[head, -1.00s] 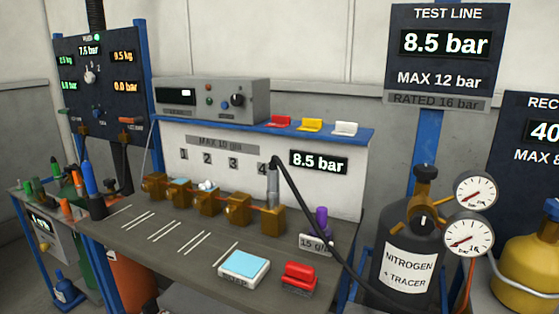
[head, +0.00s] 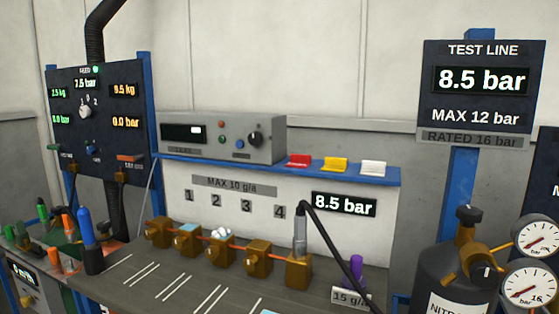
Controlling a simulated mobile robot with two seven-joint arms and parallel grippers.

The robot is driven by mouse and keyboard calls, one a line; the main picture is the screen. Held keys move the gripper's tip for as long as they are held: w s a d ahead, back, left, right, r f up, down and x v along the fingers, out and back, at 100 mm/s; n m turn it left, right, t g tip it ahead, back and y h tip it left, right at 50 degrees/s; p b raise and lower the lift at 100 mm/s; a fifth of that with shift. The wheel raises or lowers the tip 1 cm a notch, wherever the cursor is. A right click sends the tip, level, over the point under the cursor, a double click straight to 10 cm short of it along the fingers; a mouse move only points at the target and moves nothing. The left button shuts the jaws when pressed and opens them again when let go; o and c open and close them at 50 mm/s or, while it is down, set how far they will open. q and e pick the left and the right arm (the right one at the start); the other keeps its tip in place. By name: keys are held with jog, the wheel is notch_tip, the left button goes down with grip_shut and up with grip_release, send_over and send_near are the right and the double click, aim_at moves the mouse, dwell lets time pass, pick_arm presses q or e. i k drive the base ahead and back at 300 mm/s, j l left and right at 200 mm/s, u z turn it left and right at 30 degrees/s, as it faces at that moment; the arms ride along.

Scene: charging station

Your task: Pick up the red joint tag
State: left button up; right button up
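A red joint tag (head: 299,160) sits on the blue shelf (head: 385,178) above the bench, at the left end of a row of tags. A yellow tag (head: 335,164) and a white tag (head: 373,168) stand to its right on the same shelf. The red tag is unobstructed. Neither of my grippers shows in the head view.
A grey instrument box (head: 218,137) stands left of the tags. Below the shelf, several brass blocks (head: 258,258) line the bench, with a black hose (head: 335,228) rising from a probe at the right one. A dark gas cylinder (head: 450,265) with gauges stands at the right.

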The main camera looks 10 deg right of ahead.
aim_at(297, 161)
jog(key=i+j, duration=0.4)
jog(key=j, duration=0.15)
jog(key=i+j+u, duration=0.15)
jog(key=i+j, duration=0.25)
jog(key=j, duration=0.15)
